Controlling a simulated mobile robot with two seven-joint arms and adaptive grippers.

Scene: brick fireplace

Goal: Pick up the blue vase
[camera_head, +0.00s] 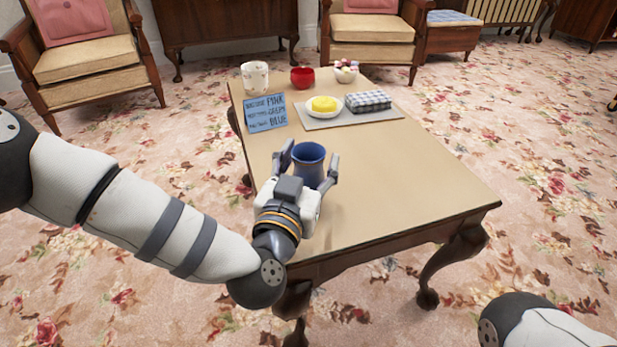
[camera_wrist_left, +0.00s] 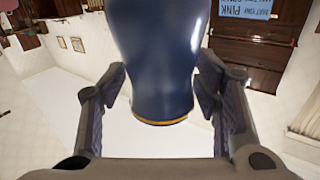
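The blue vase (camera_head: 309,160) stands near the front left part of the wooden table (camera_head: 420,190). My left gripper (camera_head: 311,152) is open, with one finger on each side of the vase. In the left wrist view the dark blue vase (camera_wrist_left: 158,60) sits between the two open fingers (camera_wrist_left: 161,72), with a narrow gap showing on each side. Its orange-edged end faces the palm side of that picture. The vase's lower part is hidden by my gripper in the head view. My right gripper is not in view; only part of my right arm shows.
A blue lettered card (camera_head: 265,113) stands behind the vase. Farther back are a patterned white cup (camera_head: 255,78), a red cup (camera_head: 302,77), a filled bowl (camera_head: 346,72), and a grey tray (camera_head: 330,122) with a yellow item (camera_head: 324,103) and a checkered box (camera_head: 368,101). The table's right side is clear.

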